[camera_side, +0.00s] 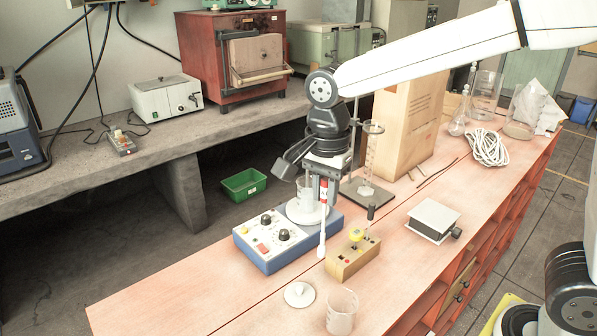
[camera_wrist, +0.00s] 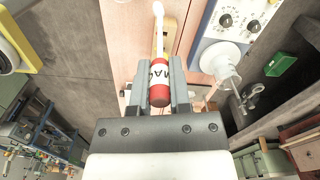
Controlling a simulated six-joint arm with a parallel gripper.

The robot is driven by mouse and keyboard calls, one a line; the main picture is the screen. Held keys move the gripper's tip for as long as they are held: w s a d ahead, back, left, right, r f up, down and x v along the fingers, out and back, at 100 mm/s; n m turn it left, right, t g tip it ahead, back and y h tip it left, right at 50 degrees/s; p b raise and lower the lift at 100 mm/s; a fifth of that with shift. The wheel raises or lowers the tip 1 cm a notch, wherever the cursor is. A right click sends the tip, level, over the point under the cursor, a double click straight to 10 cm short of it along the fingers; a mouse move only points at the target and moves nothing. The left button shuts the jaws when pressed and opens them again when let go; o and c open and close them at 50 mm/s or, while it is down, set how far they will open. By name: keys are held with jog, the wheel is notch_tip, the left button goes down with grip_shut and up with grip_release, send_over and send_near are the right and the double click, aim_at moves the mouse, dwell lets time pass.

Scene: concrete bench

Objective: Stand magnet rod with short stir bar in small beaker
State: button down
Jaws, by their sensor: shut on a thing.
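My gripper (camera_side: 323,190) is shut on the magnet rod (camera_side: 322,225), which hangs upright with its white end down. In the wrist view the rod's red end and lettered white label (camera_wrist: 159,80) show between the fingers. A slightly thicker white tip shows at the bottom; I cannot tell whether the short stir bar is on it. The rod hangs between the blue stirrer and the wooden block. A clear beaker (camera_side: 341,312) stands empty near the front edge, apart from the rod. Another glass vessel (camera_side: 304,198) is on the stirrer, partly hidden by my gripper; it also shows in the wrist view (camera_wrist: 222,66).
The blue stirrer (camera_side: 262,249) is left of the rod, and the wooden block (camera_side: 348,268) with a yellow item and black-topped rod is right. A white round piece (camera_side: 299,294) lies left of the front beaker. A grey-topped stand (camera_side: 434,216) is further right.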

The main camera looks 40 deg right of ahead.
jog(key=s+a+f, duration=0.1)
jog(key=s+f, duration=0.1)
jog(key=s, duration=0.5)
jog(key=shift+s+f, duration=0.15)
jog(key=shift+f, duration=0.1)
notch_tip(320, 180, down, 12)
jog(key=shift+r, duration=0.2)
dwell(4.3)
grip_release()
jog(key=shift+a, duration=0.1)
jog(key=shift+r, duration=0.1)
dwell(0.3)
notch_tip(320, 180, up, 7)
dwell(1.2)
